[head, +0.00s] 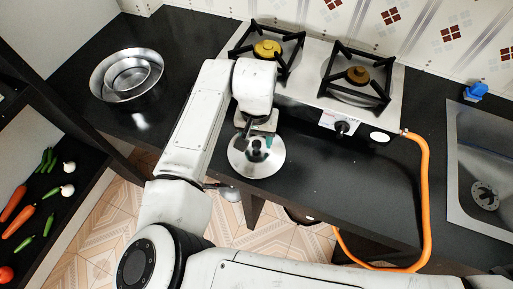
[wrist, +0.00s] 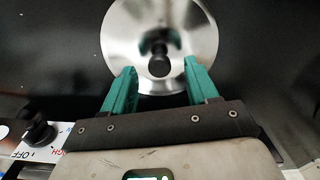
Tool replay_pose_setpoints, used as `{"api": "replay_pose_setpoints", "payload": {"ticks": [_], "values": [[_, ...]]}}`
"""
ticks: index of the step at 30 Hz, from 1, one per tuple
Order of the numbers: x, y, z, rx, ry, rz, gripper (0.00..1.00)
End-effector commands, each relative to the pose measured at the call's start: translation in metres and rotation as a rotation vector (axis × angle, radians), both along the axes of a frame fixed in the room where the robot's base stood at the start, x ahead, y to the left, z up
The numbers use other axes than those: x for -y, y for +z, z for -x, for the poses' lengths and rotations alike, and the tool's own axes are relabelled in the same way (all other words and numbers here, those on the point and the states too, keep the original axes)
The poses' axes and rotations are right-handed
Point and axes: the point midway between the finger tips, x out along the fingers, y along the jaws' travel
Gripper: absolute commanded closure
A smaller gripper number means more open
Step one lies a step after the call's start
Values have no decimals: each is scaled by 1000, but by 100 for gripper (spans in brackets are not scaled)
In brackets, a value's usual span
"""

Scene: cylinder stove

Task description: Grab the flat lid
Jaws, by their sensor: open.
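The flat lid (head: 243,164) is a round, shiny metal disc lying on the black counter in front of the stove. It also fills the upper middle of the wrist view (wrist: 122,38), with a dark knob (wrist: 159,62) at its centre. My gripper (wrist: 160,80) is open, its two green fingers on either side of the knob and apart from it. In the head view my gripper (head: 258,150) is over the lid and covers part of it. The height of the fingertips above the lid is hard to tell.
A two-burner stove (head: 312,75) stands behind the lid, with a knob (head: 342,127) at its front. Nested metal pans (head: 127,76) stand at the left. An orange hose (head: 425,190) and a sink (head: 480,150) are at the right. The counter's front edge is close to the lid.

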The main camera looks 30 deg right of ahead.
Motion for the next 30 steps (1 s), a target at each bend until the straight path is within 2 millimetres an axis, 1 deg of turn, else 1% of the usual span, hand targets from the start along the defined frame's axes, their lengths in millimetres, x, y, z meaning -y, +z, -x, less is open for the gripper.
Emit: {"api": "replay_pose_setpoints", "payload": {"ticks": [1, 4, 11, 27, 30], "values": [[0, -6, 1, -2, 0, -1, 42], [1, -12, 1, -1, 0, 1, 42], [1, -14, 1, -1, 0, 1, 42], [0, -14, 1, -1, 0, 1, 92], [0, -14, 1, -1, 0, 1, 100]]}}
